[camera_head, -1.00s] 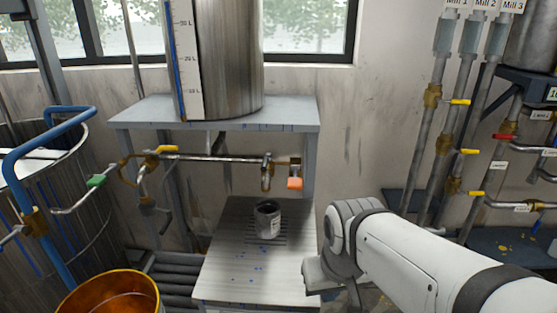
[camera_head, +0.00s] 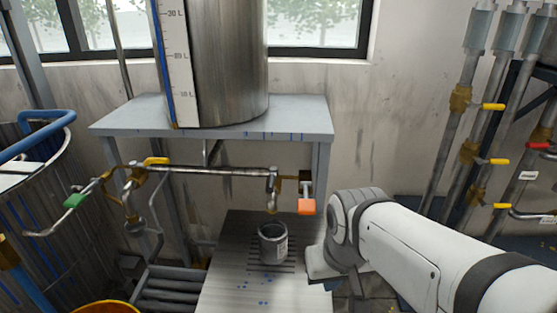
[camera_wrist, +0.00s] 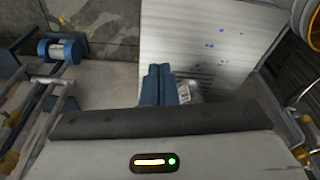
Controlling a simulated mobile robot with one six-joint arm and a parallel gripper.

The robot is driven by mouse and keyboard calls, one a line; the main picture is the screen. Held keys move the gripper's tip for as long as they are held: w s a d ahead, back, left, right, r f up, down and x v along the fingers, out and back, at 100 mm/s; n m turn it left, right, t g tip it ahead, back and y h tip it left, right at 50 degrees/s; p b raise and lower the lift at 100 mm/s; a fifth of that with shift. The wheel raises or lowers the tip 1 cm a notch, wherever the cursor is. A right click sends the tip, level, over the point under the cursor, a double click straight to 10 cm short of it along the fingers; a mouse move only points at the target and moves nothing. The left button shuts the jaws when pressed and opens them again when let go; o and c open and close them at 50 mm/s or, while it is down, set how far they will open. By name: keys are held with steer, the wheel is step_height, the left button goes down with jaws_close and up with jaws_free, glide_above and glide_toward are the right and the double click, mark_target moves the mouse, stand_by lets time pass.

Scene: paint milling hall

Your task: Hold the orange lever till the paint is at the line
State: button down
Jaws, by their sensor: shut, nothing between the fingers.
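The orange lever (camera_head: 306,207) hangs at the right end of the pipe, beside the downward spout (camera_head: 271,203). An open grey can (camera_head: 273,244) stands upright on the slotted bench (camera_head: 235,285) below the spout. Its inside looks dark; I see no paint level or line in it. My gripper (camera_wrist: 158,85) shows in the wrist view with its blue-grey fingers together and empty. In the head view my arm's end is right of the can and below the lever, apart from the lever; the fingers are hidden there. A labelled grey piece beside the fingers may be the can.
A steel tank (camera_head: 225,60) with a litre scale and blue gauge stands on the shelf (camera_head: 110,125) above. A green-handled valve (camera_head: 75,201) and yellow handle (camera_head: 156,161) are left on the pipework. An orange bucket (camera_head: 105,308) is bottom left. Pipes with valves (camera_head: 492,107) stand right.

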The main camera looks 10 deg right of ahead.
steer(key=shift+w, duration=0.1)
steer(key=shift+r, duration=0.1)
step_height(320, 180, up, 17)
steer(key=n+g+p, duration=0.3)
steer(key=n+p, duration=0.4)
steer(key=n, duration=0.9)
glide_above(307, 204)
steer(key=shift+r, duration=0.2)
step_height(307, 204, down, 14)
steer(key=shift+f+p, duration=0.1)
steer(key=shift+p, duration=0.4)
